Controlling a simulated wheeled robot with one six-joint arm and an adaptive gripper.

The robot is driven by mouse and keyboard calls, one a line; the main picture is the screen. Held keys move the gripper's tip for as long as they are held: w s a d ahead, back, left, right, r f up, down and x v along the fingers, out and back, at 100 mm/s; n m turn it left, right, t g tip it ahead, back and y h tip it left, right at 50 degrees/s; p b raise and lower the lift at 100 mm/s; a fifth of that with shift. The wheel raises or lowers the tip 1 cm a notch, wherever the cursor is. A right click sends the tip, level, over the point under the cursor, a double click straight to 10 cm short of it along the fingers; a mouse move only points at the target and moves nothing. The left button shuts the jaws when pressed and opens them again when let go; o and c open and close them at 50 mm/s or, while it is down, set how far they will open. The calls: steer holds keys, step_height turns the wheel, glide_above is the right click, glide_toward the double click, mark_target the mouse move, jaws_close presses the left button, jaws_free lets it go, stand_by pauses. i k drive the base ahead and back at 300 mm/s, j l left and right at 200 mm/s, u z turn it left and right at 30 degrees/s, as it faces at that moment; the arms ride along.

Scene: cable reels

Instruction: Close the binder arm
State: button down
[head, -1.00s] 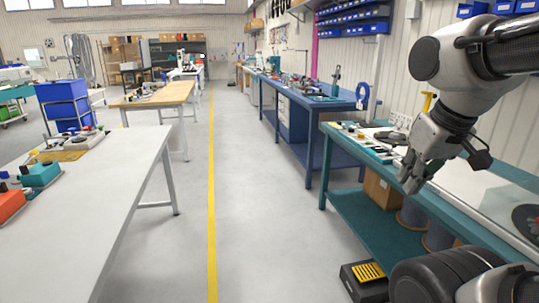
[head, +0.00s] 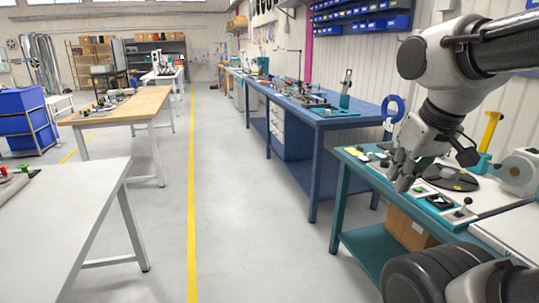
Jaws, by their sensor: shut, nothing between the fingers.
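My gripper (head: 401,180) is shut and empty, hanging over the left part of the teal-framed bench (head: 349,184) on the right. I cannot tell for sure which thing is the binder arm. A yellow upright lever (head: 491,131) on a teal base stands towards the back of this bench, to the right of my gripper and apart from it. It looks raised. My gripper and wrist hide part of the benchtop behind them.
A cardboard box (head: 408,228) sits below. The blue bench (head: 315,125) lies beyond. The aisle floor (head: 240,220) is clear.

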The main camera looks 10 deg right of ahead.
mark_target(496, 116)
steer(key=i, duration=0.95)
steer(key=i+j+z, duration=0.1)
steer(key=i+z, duration=0.3)
steer(key=i+j+z, duration=0.35)
steer(key=k+l, duration=0.05)
steer(key=l, duration=0.05)
